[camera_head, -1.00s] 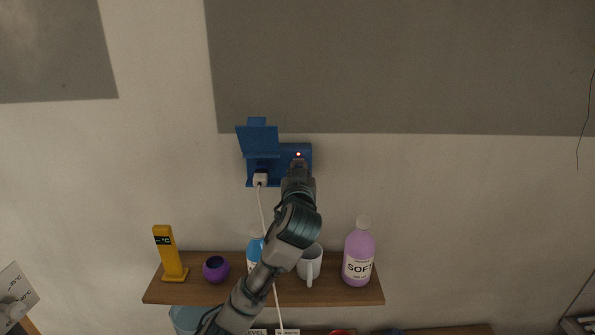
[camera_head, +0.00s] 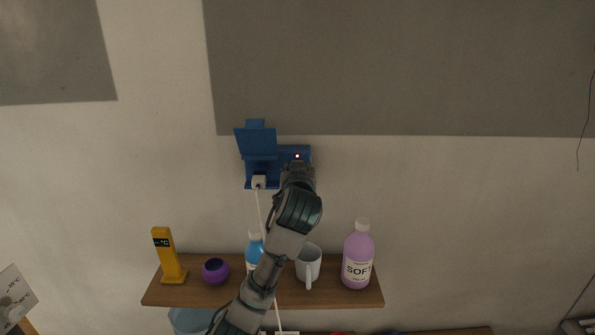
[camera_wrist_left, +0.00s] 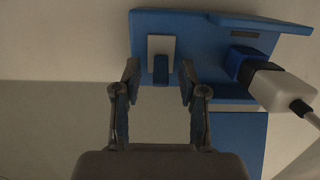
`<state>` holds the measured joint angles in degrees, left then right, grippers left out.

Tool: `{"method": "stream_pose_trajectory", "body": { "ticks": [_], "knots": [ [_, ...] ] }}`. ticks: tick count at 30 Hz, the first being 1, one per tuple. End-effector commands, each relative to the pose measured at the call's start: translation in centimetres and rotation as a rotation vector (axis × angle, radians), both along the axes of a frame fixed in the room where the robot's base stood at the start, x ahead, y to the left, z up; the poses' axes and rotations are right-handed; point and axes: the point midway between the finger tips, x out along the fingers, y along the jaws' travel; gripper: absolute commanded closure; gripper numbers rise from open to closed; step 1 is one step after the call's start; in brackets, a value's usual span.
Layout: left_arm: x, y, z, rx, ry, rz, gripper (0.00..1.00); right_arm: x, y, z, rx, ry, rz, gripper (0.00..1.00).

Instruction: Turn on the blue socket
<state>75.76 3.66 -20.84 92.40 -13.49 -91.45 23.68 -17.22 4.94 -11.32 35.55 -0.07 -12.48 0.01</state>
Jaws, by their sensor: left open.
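The blue socket (camera_head: 262,170) is on the wall above the shelf, with its hinged cover raised and a white plug (camera_head: 259,181) in its left part. A small red light shows on its right part in the head view. In the wrist view the socket (camera_wrist_left: 205,92) has a pale switch plate (camera_wrist_left: 161,45) with a blue rocker (camera_wrist_left: 161,70), and the white plug (camera_wrist_left: 283,90) to the right. My left gripper (camera_wrist_left: 158,82) is open and empty, its fingertips either side of the rocker. In the head view the left gripper (camera_head: 298,166) covers the socket's lower right. Contact cannot be told. My right gripper is not in view.
Below, a wooden shelf (camera_head: 215,294) holds a yellow thermometer (camera_head: 167,258), a purple pot (camera_head: 215,271), a blue bottle (camera_head: 254,244), a white mug (camera_head: 309,262) and a purple bottle (camera_head: 358,260). A white cord (camera_head: 260,207) hangs from the plug. The wall around the socket is clear.

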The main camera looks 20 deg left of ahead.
Motion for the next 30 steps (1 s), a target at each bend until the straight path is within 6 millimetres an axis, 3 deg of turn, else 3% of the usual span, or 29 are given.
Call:
{"method": "stream_pose_trajectory", "body": {
  "ticks": [5,16,21,30],
  "knots": [
    [-2.3,-0.8,0.4,-0.001,-0.003,-0.004,0.58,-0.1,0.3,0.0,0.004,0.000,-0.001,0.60],
    [-9.4,-2.7,1.3,-0.002,-0.002,-0.003,0.58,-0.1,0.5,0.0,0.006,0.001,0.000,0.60],
    [-10.7,-3.1,1.4,-0.003,0.001,-0.002,0.58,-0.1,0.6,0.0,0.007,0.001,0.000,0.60],
    [-10.9,-3.1,1.5,-0.002,0.002,-0.001,0.58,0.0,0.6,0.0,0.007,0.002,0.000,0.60]
  ]
}}
